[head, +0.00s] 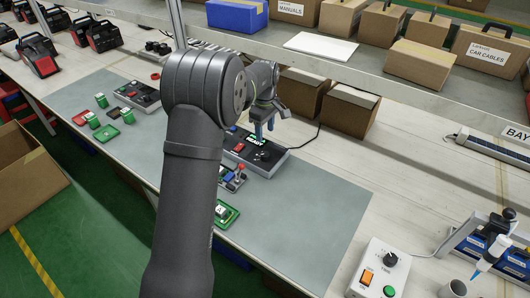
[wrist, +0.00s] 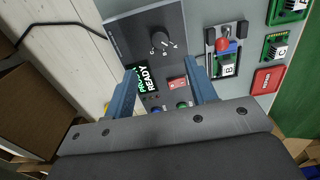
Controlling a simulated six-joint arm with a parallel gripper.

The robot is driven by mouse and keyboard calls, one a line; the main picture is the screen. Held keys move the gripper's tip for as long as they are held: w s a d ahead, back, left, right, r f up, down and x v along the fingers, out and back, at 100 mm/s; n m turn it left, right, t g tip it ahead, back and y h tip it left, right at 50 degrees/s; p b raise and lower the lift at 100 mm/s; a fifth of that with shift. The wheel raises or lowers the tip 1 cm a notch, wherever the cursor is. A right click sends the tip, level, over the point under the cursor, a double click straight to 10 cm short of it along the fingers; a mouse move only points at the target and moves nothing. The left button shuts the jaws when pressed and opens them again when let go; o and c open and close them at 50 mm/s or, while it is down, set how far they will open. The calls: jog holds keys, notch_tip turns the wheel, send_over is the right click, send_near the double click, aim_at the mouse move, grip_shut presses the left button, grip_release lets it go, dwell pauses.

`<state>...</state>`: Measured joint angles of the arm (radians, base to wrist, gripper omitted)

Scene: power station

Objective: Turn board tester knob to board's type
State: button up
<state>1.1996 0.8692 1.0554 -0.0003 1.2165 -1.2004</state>
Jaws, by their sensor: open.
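The board tester (head: 258,150) is a dark box on the grey mat, with a lit display (wrist: 147,78) reading READY. Its black knob (wrist: 160,42) shows in the wrist view, with small letters around it; I cannot tell surely which one it points at. A board marked B (wrist: 228,69) sits in a fixture with a red lever (wrist: 223,46) beside the tester. My gripper (wrist: 160,68) is open and empty. Its blue fingers straddle the display area, with the knob ahead of them. In the head view, my gripper (head: 263,132) is above the tester.
Green boards (wrist: 277,47), one marked C, and a red block (wrist: 267,80) lie past the fixture. A second dark device (head: 137,95) is at left. Cardboard boxes (head: 350,110) stand behind the tester under a shelf. A white button box (head: 378,270) is front right. The mat's right part is clear.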

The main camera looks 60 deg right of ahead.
aim_at(265, 154)
notch_tip(265, 154, down, 11)
jog(key=shift+r, duration=0.1)
dwell(0.3)
jog(key=c, duration=1)
